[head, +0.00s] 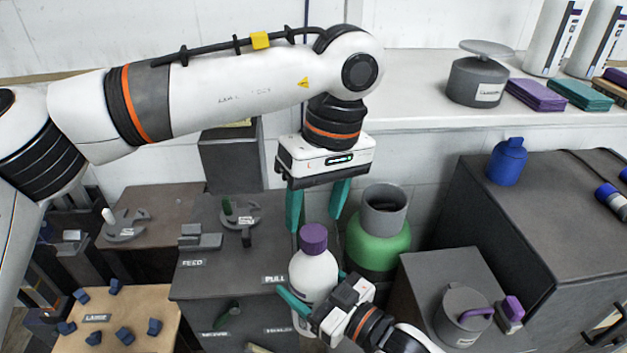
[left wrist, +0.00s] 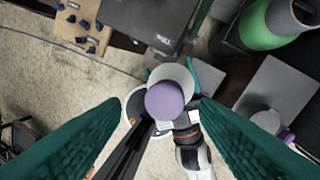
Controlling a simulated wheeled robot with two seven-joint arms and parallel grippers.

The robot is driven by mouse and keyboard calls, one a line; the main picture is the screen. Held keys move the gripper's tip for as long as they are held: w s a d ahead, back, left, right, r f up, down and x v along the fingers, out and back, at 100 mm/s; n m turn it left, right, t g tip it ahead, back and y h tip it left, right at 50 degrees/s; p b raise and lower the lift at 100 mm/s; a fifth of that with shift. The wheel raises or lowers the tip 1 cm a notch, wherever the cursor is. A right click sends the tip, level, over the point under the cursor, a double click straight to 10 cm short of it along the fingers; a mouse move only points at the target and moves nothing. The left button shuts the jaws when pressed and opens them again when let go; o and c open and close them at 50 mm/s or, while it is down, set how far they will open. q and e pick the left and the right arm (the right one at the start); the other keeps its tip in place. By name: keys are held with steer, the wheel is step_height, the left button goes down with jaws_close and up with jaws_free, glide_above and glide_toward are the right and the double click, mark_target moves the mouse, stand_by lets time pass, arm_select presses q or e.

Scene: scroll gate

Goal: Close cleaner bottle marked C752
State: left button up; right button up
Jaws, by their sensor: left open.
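A white bottle (head: 313,273) with a purple cap (head: 313,237) stands upright in front of the dark cabinet. The cap sits on the bottle's top; I cannot tell how tight it is. No C752 mark is readable. My left gripper (head: 316,222) points down, open and empty, above the cap. In the left wrist view the cap (left wrist: 166,101) shows between the two teal fingers (left wrist: 162,103), farther off than the tips. My right gripper (head: 312,285) comes from the lower right, its teal fingers on both sides of the bottle, gripping it. The bottle's lower part is partly hidden.
A green container with a grey neck (head: 375,235) stands right behind the bottle. The dark cabinet (head: 235,270) with labelled drawers is at left. A grey pot (head: 462,312) sits on a box at right. A wooden board (head: 110,325) holds several blue pieces.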

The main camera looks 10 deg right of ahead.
mark_target(313, 232)
arm_select(q)
steer(key=n, duration=0.4)
steer(key=shift+r, duration=0.35)
steer(key=n, duration=0.4)
steer(key=shift+a+r+h, duration=0.1)
steer(key=shift+r+h, duration=0.2)
steer(key=n, duration=0.3)
steer(key=r+n, duration=0.1)
steer(key=n, duration=0.6)
steer(key=r+n+h, duration=0.1)
steer(key=n, duration=0.7)
steer(key=shift+s+r, duration=0.1)
steer(key=shift+r, duration=0.3)
steer(key=shift+a, duration=0.1)
steer(key=shift+f, duration=4.05)
